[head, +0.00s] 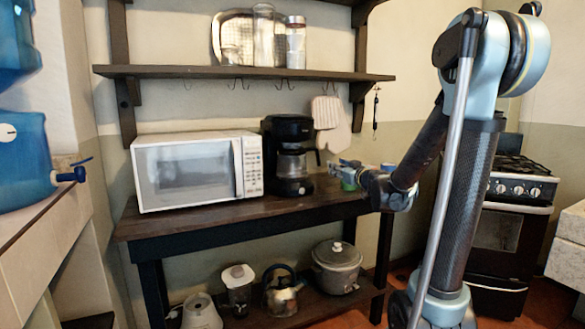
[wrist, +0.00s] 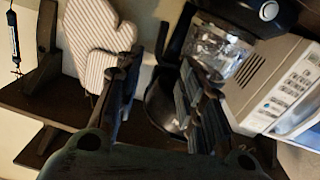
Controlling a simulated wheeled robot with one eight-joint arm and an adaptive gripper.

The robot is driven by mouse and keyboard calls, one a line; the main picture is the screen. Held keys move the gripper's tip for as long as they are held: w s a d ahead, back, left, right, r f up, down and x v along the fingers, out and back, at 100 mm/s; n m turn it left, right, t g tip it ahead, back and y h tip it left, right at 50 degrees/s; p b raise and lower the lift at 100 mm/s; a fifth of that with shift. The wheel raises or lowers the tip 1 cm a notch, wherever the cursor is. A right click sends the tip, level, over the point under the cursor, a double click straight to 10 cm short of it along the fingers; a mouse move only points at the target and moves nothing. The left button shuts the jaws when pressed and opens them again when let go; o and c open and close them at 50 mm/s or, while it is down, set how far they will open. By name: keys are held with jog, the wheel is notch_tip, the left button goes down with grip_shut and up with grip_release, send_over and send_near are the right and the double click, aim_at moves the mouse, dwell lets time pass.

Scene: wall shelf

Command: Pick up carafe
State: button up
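The carafe (head: 291,165) sits inside the black coffee maker (head: 289,128) on the wooden table. It is glass with a dark handle on its right side. In the wrist view, which looks upside down, the shiny glass of the carafe (wrist: 222,50) is at upper centre right and its dark handle lies left of the glass. My gripper (head: 343,170) is just right of the carafe, at about its height. In the wrist view my gripper (wrist: 160,72) has its fingers spread, with nothing held between them. The fingers cover part of the coffee maker.
A white microwave (head: 196,172) stands left of the coffee maker. Striped oven mitts (head: 331,115) hang on the wall behind. A wall shelf (head: 240,72) runs above. Pots and a kettle (head: 281,292) stand on the lower shelf. A stove (head: 505,220) is at right.

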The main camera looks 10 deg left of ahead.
send_near(318, 156)
jog(key=d+f+x, duration=0.1)
jog(key=x, duration=0.5)
jog(key=shift+a+r+x, duration=0.1)
jog(key=shift+r+x, duration=0.1)
jog(key=shift+x, duration=1.15)
jog(key=shift+a+r+x, duration=0.1)
jog(key=shift+r+x, duration=0.05)
jog(key=shift+x, duration=1.25)
jog(key=shift+s, duration=0.15)
grip_shut()
